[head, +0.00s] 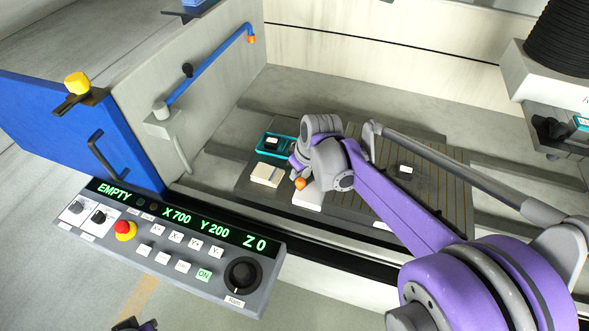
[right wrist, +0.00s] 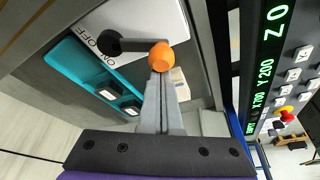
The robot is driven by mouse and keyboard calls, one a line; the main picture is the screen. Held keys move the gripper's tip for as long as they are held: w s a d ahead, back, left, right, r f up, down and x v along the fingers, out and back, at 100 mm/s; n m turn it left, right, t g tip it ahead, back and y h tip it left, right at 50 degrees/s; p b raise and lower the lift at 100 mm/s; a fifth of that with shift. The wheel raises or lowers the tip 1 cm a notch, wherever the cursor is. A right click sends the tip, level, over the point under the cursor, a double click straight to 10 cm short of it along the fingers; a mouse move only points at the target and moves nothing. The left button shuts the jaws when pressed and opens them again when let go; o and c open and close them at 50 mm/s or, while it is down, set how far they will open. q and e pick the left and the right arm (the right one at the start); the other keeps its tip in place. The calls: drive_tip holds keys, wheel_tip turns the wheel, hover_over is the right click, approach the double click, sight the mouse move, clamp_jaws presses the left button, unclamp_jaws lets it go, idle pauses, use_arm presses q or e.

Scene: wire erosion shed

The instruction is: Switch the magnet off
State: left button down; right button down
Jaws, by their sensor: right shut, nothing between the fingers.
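The magnet switch is a dark lever with an orange knob (head: 300,183) on a pale plate at the near edge of the machine bed. In the right wrist view the lever runs from a black pivot (right wrist: 110,43) to the orange knob (right wrist: 161,57), and ON and OFF are printed by the pivot. I cannot tell which label the lever marks. My right gripper (right wrist: 160,74) is shut and empty, its tips at the knob, seemingly touching it. In the head view my arm hides its fingers. A dark tip, probably my left gripper (head: 135,325), shows at the bottom edge.
A teal tray (head: 262,153) with small blocks and a pale block (head: 266,174) lie left of my right gripper. A small block (head: 405,169) sits on the striped magnet plate (head: 440,195). The control panel (head: 190,272) reads EMPTY. A blue door (head: 50,120) stands left.

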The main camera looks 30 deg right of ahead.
sight(303, 183)
drive_tip(key=s+n, duration=0.1)
drive_tip(key=n+y, duration=0.1)
drive_tip(key=shift+s+d+n, duration=0.15)
drive_tip(key=shift+s+n, duration=0.25)
drive_tip(key=n, duration=0.1)
drive_tip(key=s+n, duration=0.1)
drive_tip(key=shift+s+d+n+g+y, duration=0.25)
drive_tip(key=shift+d+n+g+y, duration=0.05)
drive_tip(key=shift+n+g+y, duration=0.1)
drive_tip(key=n, duration=0.1)
drive_tip(key=s+d+n, duration=0.1)
drive_tip(key=n, duration=0.1)
drive_tip(key=shift+s+d+g+y, duration=0.1)
drive_tip(key=shift+s+g+y, duration=0.2)
drive_tip(key=shift+g+y, duration=0.1)
drive_tip(key=n, duration=0.1)
drive_tip(key=d+n, duration=0.1)
drive_tip(key=shift+s+n+g, duration=0.3)
drive_tip(key=shift+s, duration=0.05)
drive_tip(key=shift+s+d, duration=0.2)
drive_tip(key=shift+d, duration=0.15)
